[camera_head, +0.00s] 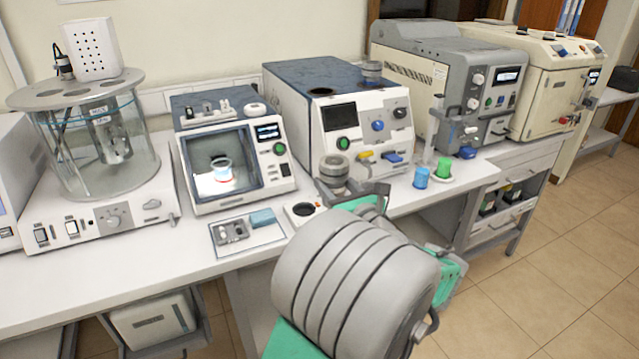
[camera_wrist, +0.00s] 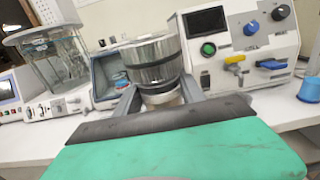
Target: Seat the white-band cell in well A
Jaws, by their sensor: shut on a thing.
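A silvery metal cell (camera_head: 335,168) stands upright in my gripper (camera_head: 347,190), above the front part of the bench. In the wrist view the cell (camera_wrist: 150,62) is shiny and ribbed, with a pale band low down between the fingers of my gripper (camera_wrist: 160,94). My gripper is shut on it. The two-well instrument (camera_head: 313,123) stands behind the cell. Its top has an empty dark well (camera_head: 321,91) on the left and another metal cell (camera_head: 371,71) at the right well. I cannot read which well is A.
A white pad with a dark disc (camera_head: 303,209) lies beside my gripper. A small tray (camera_head: 247,233) lies left of it. A blue cup (camera_head: 421,177) and a green cup (camera_head: 443,168) stand right. A glass bath (camera_head: 97,140) and a small windowed instrument (camera_head: 233,165) stand left.

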